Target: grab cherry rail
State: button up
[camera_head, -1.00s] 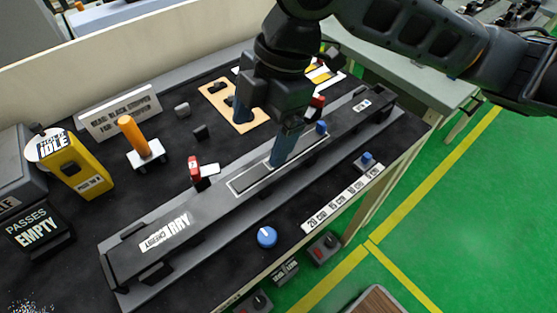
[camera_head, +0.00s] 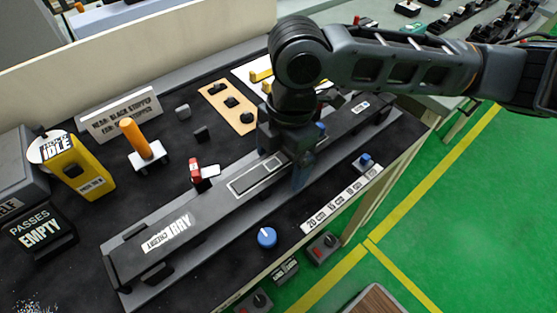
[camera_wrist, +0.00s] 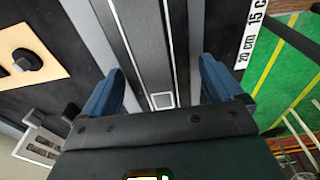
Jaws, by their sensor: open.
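A long dark grey rail (camera_head: 215,208) runs diagonally along the front of the black bench in the head view. A white label on its near left part reads partly like "CHERRY" and "CARRY". A white-outlined strip (camera_head: 258,175) lies on its top. My gripper (camera_head: 292,173) is over the middle of the rail, right of this strip's centre, pointing down. In the wrist view my gripper (camera_wrist: 163,75) is open, with one blue finger on each side of the rail (camera_wrist: 190,60). No contact shows; how low the fingertips reach is unclear.
A red-and-white clip piece (camera_head: 197,172) stands behind the rail. A blue knob (camera_head: 267,237) and a centimetre scale (camera_head: 330,203) lie in front. An orange-handled tool (camera_head: 135,138), a yellow device (camera_head: 80,168) and a tan board (camera_head: 230,107) stand further back.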

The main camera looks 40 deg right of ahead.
jog(key=c, duration=1.3)
jog(key=shift+r, duration=0.1)
